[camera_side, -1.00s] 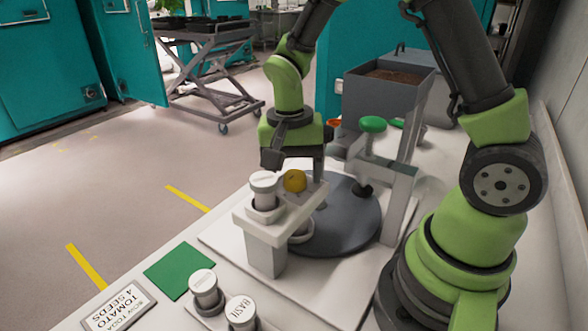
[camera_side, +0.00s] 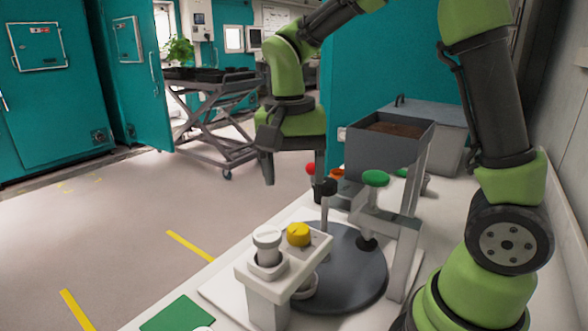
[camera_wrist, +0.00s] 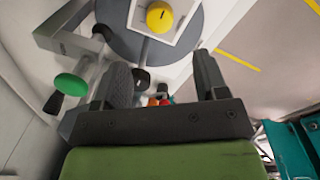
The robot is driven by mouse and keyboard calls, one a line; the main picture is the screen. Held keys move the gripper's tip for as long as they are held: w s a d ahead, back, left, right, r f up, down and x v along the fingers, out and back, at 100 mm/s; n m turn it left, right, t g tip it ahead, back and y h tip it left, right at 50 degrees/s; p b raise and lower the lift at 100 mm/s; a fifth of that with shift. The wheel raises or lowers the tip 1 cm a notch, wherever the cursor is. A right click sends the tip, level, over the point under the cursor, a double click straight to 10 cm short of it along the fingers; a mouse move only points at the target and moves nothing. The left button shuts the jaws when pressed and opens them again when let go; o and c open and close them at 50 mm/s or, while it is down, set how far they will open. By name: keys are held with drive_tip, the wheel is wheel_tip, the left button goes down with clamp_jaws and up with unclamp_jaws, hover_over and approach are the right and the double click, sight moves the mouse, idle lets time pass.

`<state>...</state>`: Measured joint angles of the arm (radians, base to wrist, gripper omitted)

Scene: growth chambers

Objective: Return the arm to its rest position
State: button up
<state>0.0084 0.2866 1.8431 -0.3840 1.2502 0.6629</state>
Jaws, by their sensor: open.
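My gripper (camera_side: 294,172) hangs from the green and black arm, fingers pointing down, in the air above and behind the white stand (camera_side: 262,284). Its two fingers are apart with nothing held between them; they also show spread in the wrist view (camera_wrist: 165,85). A white-capped container (camera_side: 267,246) stands upright on the stand. A yellow knob (camera_side: 298,234) sits beside it on the same stand, and it also shows at the top of the wrist view (camera_wrist: 159,17). The gripper touches none of these.
A dark round plate (camera_side: 350,275) lies behind the stand. A green knob (camera_side: 375,178) on a grey frame and a soil bin (camera_side: 380,150) stand to the right. A small red ball (camera_side: 310,169) is near the fingers. Open floor lies left of the bench.

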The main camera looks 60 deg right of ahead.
drive_tip(key=s+a+r+n+t+y, duration=0.1)
drive_tip(key=s+r+n+t, duration=0.2)
drive_tip(key=s, duration=0.3)
drive_tip(key=s+a+r+n+t+y, duration=0.1)
drive_tip(key=s+a+r+n+t, duration=0.1)
drive_tip(key=s+r+n+t, duration=0.2)
drive_tip(key=s, duration=0.3)
drive_tip(key=shift+a+r+t, duration=0.15)
drive_tip(key=shift+a+t, duration=0.1)
drive_tip(key=shift+t, duration=0.15)
drive_tip(key=shift+w, duration=0.15)
idle(1.3)
